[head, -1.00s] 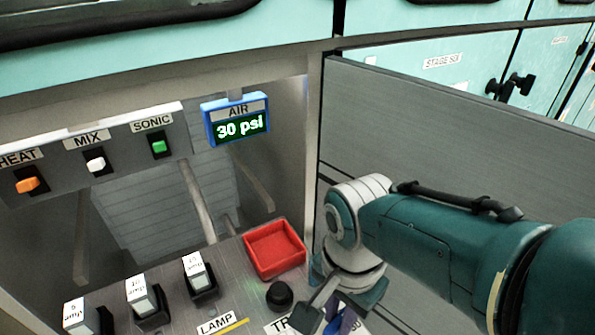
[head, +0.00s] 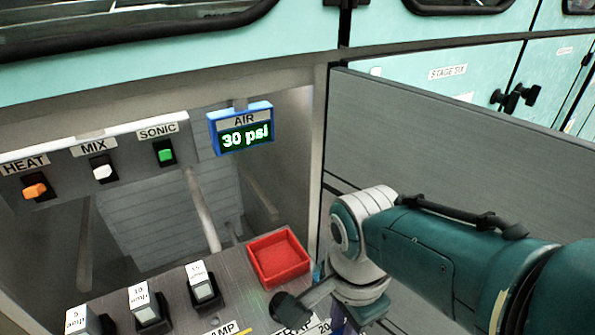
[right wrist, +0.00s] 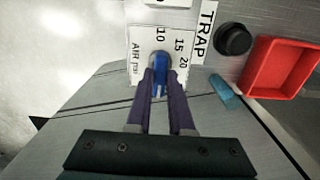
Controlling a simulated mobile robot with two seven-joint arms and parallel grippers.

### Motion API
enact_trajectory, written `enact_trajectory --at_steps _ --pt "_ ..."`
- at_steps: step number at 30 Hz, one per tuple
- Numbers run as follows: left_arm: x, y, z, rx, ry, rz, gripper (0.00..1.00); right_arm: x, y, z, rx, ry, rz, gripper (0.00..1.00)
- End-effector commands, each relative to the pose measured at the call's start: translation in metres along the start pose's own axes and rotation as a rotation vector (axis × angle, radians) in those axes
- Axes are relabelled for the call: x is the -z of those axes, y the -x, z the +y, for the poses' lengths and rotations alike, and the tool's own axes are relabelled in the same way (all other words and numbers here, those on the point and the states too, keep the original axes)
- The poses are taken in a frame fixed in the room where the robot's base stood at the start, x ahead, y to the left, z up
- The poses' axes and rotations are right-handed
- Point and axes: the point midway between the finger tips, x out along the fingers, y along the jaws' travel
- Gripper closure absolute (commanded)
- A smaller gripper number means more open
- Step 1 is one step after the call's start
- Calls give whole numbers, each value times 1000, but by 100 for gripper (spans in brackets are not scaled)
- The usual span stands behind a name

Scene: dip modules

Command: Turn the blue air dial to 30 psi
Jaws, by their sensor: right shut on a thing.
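The AIR display (head: 242,136) in its blue frame reads 30 psi in the head view. The blue air dial (right wrist: 160,67) stands on a white scale plate (right wrist: 147,42) marked AIR psi, with 10, 15 and 20 visible, in the right wrist view. My right gripper (right wrist: 160,80) has its purple fingers shut on the dial, one on each side. In the head view my right wrist hides most of the dial. My left gripper is not in view.
A red tray (head: 279,258) and a black knob (right wrist: 233,38) sit close beside the dial. HEAT (head: 35,190), MIX (head: 103,173) and SONIC (head: 164,155) switches line the upper panel. A small teal piece (right wrist: 225,92) lies near the dial's right.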

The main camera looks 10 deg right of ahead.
Motion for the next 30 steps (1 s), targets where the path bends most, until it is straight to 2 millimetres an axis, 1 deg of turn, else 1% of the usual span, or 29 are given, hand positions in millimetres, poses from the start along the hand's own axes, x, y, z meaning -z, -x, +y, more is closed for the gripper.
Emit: enact_trajectory --at_steps 1,2,9,10,17,20,23,27,30 --pt "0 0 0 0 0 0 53 0 -1 1 -2 -3 0 100" --pt "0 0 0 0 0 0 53 0 -1 1 -2 -3 0 79" --pt "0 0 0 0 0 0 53 0 -1 1 -1 -1 0 52" --pt "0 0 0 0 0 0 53 0 -1 0 -1 -1 0 50" --pt "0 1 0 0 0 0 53 0 1 0 0 0 0 50" --pt "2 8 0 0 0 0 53 0 9 0 0 0 0 50" --pt "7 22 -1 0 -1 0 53 0 26 0 1 -1 0 50" --pt "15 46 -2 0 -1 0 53 0 54 0 1 -1 0 50" --pt "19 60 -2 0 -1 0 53 0 73 0 1 0 0 50"
